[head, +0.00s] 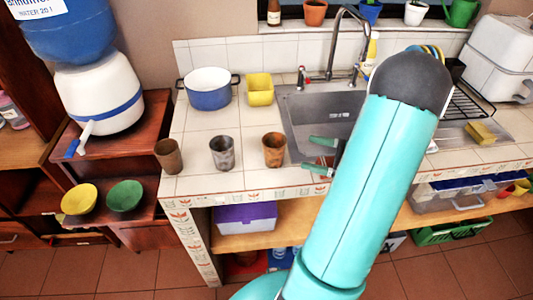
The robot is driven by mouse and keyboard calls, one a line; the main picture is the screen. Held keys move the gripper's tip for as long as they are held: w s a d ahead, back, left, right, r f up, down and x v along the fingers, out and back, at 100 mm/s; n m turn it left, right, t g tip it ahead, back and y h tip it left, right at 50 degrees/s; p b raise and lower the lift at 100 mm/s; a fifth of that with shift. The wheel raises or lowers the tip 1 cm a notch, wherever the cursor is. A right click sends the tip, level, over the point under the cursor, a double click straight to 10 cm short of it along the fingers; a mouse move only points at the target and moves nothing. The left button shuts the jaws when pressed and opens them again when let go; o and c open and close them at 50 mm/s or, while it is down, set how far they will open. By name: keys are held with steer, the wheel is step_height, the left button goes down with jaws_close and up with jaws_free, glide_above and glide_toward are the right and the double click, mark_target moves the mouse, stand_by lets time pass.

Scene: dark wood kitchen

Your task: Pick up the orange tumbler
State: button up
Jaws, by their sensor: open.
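The orange tumbler (274,150), rusty orange-brown, stands upright on the tiled counter just left of the sink. A grey tumbler (222,153) stands to its left, and a dark brown tumbler (168,156) stands further left at the counter's corner. My gripper (318,156) is to the right of the orange tumbler, near the sink's front left edge. Its two green fingers are apart and point left toward the tumbler, with a gap between. Nothing shows between them. My turquoise arm hides the gripper's base and part of the sink.
A blue-and-white pot (208,96) and a yellow container (260,89) stand behind the tumblers. The sink (310,115) with its tap (340,45) is to the right. The tiled counter (195,182) has bare room around the tumblers and a front edge close to them.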

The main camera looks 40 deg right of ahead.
mark_target(264, 140)
steer(key=shift+w+a, duration=0.35)
steer(key=x, duration=1.3)
steer(key=shift+d+r, duration=0.15)
steer(key=shift+c, duration=0.5)
steer(key=c, duration=1)
